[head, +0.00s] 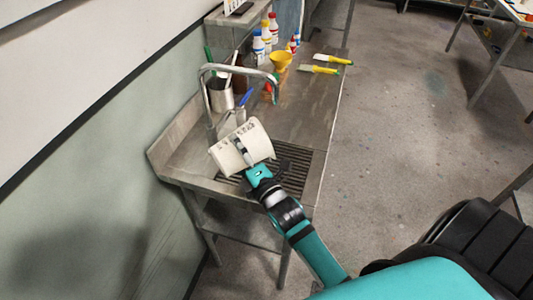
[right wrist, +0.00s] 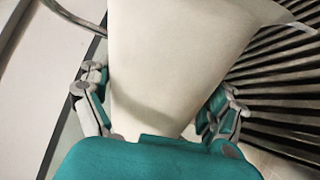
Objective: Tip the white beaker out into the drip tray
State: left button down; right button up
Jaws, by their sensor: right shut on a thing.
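The white beaker (head: 254,141) is in the head view, held tilted well over above the drip tray, with dark markings on its side. My right gripper (head: 243,154) is shut on it. In the right wrist view the pale beaker wall (right wrist: 175,65) fills the middle, between the two fingers of the gripper (right wrist: 160,110). The drip tray (head: 294,162) is a dark slatted grate set in the metal bench; its slats (right wrist: 285,75) also show at the right of the wrist view. The beaker's contents cannot be seen. My left gripper is not in view.
A bent metal tap (head: 206,95) stands just behind the beaker. A metal pot (head: 221,97) with tools, a yellow funnel (head: 281,61) and several bottles stand farther back. Two yellow-handled brushes (head: 319,69) lie near the bench's right edge. The bench between is mostly clear.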

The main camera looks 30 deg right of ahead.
jog(key=shift+d+r+m+p, duration=0.2)
jog(key=shift+r+m+p, duration=0.15)
jog(key=shift+m+p, duration=0.2)
dwell(0.4)
